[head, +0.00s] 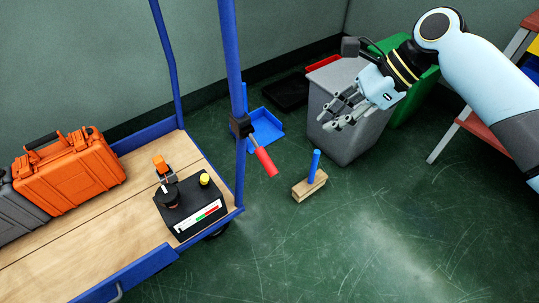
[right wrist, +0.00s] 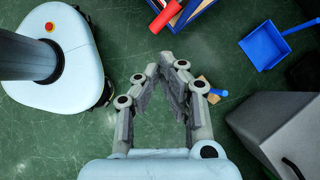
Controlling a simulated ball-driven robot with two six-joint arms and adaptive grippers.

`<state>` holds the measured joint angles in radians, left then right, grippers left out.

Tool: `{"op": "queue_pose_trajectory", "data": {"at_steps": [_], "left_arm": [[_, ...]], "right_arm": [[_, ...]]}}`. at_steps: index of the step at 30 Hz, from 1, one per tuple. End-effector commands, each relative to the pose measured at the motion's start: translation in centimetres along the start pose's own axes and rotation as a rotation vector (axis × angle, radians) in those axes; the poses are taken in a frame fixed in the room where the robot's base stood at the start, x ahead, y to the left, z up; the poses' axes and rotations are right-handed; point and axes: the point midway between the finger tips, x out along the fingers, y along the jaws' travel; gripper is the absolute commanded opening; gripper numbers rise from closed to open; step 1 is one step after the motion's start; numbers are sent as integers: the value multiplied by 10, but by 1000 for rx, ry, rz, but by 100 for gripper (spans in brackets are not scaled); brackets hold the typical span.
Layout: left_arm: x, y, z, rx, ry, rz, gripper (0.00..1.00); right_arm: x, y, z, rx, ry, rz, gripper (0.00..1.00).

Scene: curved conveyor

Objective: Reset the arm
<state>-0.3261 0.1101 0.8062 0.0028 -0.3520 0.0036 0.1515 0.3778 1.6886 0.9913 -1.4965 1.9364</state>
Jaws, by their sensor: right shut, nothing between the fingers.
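My right gripper (head: 338,113) is held up in the air at the upper right in the head view, in front of a grey bin (head: 350,140). Its arm comes in from the right edge. In the right wrist view the same gripper (right wrist: 168,68) has its fingertips near each other, shut with nothing held between them. Green floor lies under it, and my own base shows at the left of that view. My left gripper is in neither view.
A blue-framed trolley (head: 40,260) carries an orange case (head: 70,172) and a black device (head: 190,207); a red handle (head: 265,161) sticks out from its post. A hand brush (head: 310,183) and blue dustpan (head: 262,132) lie on the floor. The floor at lower right is clear.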

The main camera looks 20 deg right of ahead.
Motion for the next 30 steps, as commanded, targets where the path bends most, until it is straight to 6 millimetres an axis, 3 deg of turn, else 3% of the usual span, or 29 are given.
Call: {"op": "queue_pose_trajectory", "data": {"at_steps": [13,17,20,23,27,30], "left_arm": [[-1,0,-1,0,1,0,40],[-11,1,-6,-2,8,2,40],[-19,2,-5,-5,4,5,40],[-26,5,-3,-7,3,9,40],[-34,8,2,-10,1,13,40],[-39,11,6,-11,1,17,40]], "right_arm": [[1,3,-1,4,1,4,0],[16,35,-10,56,-3,62,0],[47,74,-50,159,49,121,0],[85,120,-108,165,141,135,0],[125,197,-191,5,294,167,0],[142,261,-244,-200,400,227,0]]}}
